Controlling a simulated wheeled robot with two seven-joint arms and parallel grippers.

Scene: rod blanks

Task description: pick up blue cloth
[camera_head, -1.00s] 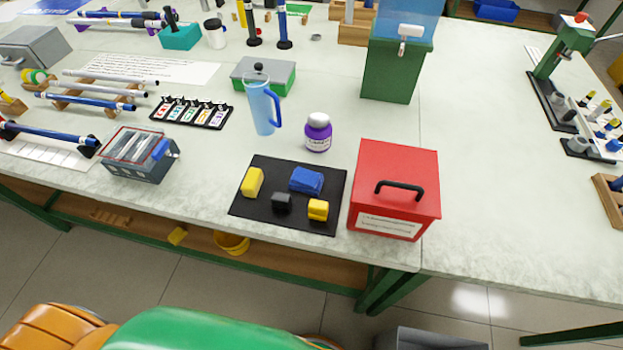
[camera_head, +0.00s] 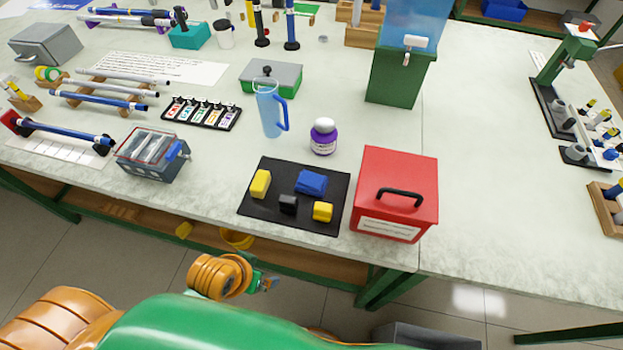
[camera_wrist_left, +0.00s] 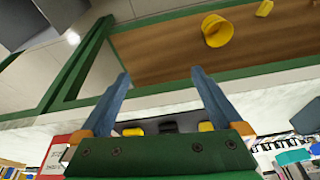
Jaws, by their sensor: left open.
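The blue cloth (camera_head: 311,182) is a small folded bundle on the back right part of a black mat (camera_head: 262,208), near the table's front edge. My left gripper (camera_head: 270,284) is low in front of the table, below and apart from the mat, and mostly foreshortened in the head view. In the left wrist view its two fingers (camera_wrist_left: 161,74) are spread apart with nothing between them. The blue cloth cannot be made out in the wrist view, where the gripper body covers much of the mat. My right gripper is in neither view.
A yellow block (camera_head: 260,184), a black block (camera_head: 288,204) and another yellow block (camera_head: 322,212) share the mat. A red box (camera_head: 395,200) stands close on the right. A purple jar (camera_head: 323,140) and a blue jug (camera_head: 270,110) stand behind. A yellow bucket (camera_wrist_left: 216,31) sits on the lower shelf.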

